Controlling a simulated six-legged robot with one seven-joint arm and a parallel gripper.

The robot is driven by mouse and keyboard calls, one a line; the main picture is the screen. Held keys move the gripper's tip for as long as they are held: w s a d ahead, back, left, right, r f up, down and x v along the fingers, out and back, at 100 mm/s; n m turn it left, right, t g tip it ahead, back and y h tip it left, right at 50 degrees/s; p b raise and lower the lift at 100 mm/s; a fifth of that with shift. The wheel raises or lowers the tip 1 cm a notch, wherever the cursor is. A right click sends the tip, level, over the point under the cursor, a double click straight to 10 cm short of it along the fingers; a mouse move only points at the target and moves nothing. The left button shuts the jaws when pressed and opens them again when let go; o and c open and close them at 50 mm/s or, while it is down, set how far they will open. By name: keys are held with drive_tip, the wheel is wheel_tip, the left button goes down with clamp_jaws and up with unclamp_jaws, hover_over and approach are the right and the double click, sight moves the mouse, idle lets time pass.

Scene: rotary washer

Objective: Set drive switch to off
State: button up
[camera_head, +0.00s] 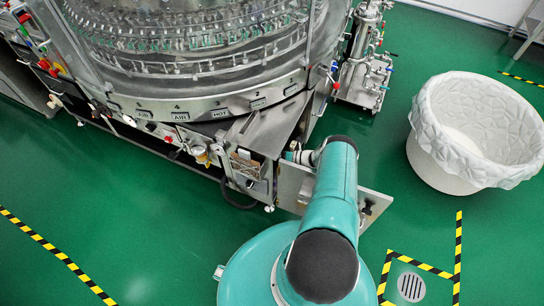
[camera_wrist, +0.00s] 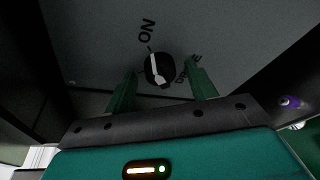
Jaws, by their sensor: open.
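The drive switch (camera_wrist: 154,72) is a round black knob with a white pointer line, on a grey panel (camera_wrist: 95,40) in the wrist view. Upside-down lettering "ON" (camera_wrist: 147,30) is above it, and the white line runs roughly toward that word. A "DRIVE" label (camera_wrist: 188,68) is partly covered by a finger. My gripper (camera_wrist: 162,68) is open, its two green fingers on either side of the knob. I cannot tell whether they touch it. In the head view my gripper is at the washer's front corner, largely hidden, and I cannot make out the switch.
The rotary washer (camera_head: 190,90) fills the upper left of the head view. An open metal door panel (camera_head: 374,206) stands beside my arm. A lined white bin (camera_head: 440,160) is at the right. A purple button (camera_wrist: 291,102) shows at the wrist view's right.

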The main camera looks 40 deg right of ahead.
drive_tip(key=shift+c, duration=0.2)
drive_tip(key=c, duration=0.9)
drive_tip(key=shift+c, duration=0.2)
drive_tip(key=shift+a+n+t+h, duration=0.15)
drive_tip(key=shift+n+h, duration=0.4)
drive_tip(key=shift+n, duration=0.55)
drive_tip(key=shift+n+t+h, duration=0.15)
drive_tip(key=shift+n+h, duration=0.4)
drive_tip(key=shift+n, duration=0.55)
drive_tip(key=o, duration=1)
